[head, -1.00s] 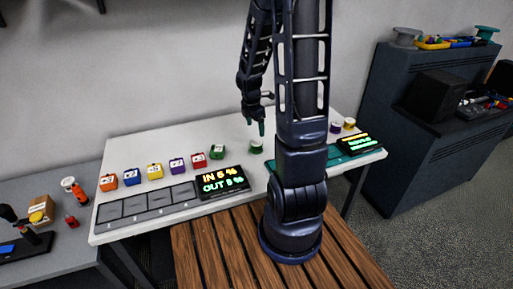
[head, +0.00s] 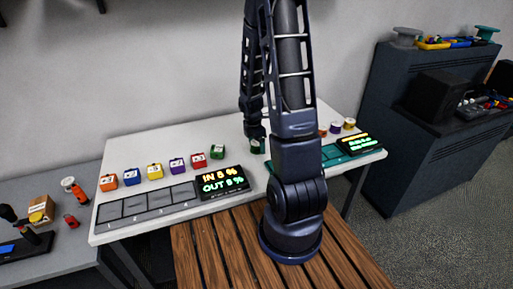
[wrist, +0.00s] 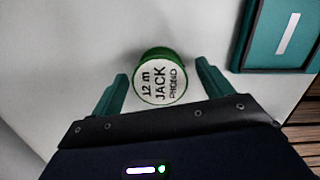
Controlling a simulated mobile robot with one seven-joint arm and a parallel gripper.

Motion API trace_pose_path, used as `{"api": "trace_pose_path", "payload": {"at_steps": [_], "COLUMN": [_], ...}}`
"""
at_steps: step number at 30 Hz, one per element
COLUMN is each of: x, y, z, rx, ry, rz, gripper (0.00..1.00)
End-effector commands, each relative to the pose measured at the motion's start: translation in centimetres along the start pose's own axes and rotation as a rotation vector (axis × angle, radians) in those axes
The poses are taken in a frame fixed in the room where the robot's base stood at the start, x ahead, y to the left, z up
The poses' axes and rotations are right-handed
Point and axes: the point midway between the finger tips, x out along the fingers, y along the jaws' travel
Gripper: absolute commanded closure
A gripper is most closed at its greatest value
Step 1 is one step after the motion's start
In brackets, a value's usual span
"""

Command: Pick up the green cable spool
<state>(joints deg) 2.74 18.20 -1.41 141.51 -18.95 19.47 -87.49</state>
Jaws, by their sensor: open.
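The green cable spool (wrist: 159,76) shows in the wrist view, with a green rim and a white top label reading "12 m JACK PHONO". It sits on the white table (wrist: 60,60). My gripper (wrist: 163,68) is open, with one teal finger on each side of the spool and gaps between them and its rim. Nothing is held. In the head view my gripper (head: 257,143) is low over the table and covers most of the spool, so the height of the fingertips is hard to tell.
A display (head: 222,182) and grey numbered pads (head: 146,205) lie in front. A teal tray (head: 335,158) lies right; a purple spool (head: 336,127) and a yellow spool (head: 349,123) stand behind it.

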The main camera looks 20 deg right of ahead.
Motion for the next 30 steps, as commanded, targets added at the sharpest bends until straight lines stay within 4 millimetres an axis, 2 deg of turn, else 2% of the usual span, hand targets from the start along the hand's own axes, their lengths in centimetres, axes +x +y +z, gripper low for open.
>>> {"api": "trace_pose_path", "payload": {"at_steps": [10, 18, 30], "x": [0.42, 0.41, -0.31], "y": [0.01, 0.01, 0.07], "z": [0.01, 0.02, 0.14], "rx": [0.0, 0.0, 0.001], "ry": [0.0, 0.0, -0.001], "rz": [0.0, 0.0, 0.003], "gripper": [0.21, 0.72, 0.72]}}
